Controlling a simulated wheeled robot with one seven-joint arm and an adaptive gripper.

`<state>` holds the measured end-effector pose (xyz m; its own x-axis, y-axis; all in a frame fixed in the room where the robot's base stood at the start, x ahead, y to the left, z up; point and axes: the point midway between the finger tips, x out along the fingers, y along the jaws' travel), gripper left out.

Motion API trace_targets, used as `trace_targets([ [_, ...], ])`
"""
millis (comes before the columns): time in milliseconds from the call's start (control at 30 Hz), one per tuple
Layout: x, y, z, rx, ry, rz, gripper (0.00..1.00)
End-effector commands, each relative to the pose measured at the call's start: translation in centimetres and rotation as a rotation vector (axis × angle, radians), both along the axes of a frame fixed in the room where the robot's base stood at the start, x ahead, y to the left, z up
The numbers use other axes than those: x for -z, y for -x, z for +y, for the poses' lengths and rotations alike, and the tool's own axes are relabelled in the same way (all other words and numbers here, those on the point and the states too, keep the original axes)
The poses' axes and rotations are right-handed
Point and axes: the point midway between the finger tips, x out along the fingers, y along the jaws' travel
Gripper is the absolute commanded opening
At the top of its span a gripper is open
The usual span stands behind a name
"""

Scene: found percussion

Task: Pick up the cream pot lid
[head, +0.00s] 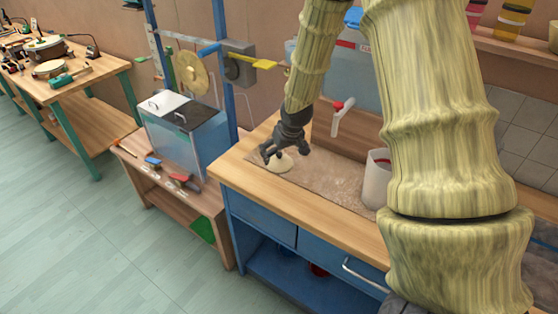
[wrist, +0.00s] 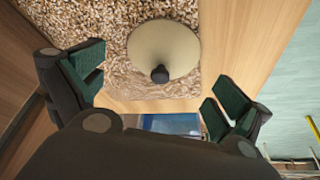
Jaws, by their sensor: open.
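The cream pot lid (wrist: 165,45) is a round disc with a dark knob at its centre in the wrist view. It lies on a speckled mat (wrist: 100,40) on the wooden bench top. In the head view the lid (head: 280,163) sits near the left end of the bench, partly hidden by my gripper (head: 272,152). My gripper is open just above the lid. In the wrist view my gripper (wrist: 158,95) has its two green-padded fingers wide apart, with the lid's knob between them toward the far side. The fingers hold nothing.
A white container (head: 376,180) stands on the bench to the right of the lid. A white tap with a red handle (head: 342,112) is behind. A blue post (head: 222,65) rises left of the bench. A clear tank (head: 188,135) stands on the lower table at left.

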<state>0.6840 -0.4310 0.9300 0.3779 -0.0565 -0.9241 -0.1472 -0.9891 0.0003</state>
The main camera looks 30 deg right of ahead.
Motion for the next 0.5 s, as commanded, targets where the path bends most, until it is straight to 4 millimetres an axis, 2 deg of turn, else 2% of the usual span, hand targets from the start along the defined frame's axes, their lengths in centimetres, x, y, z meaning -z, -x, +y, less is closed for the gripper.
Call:
trace_targets([
  [300,2.2,-1.1,0.0,-0.001,0.0,0.0,1.0],
  [500,2.8,-1.3,0.0,0.0,-0.001,0.0,1.0],
])
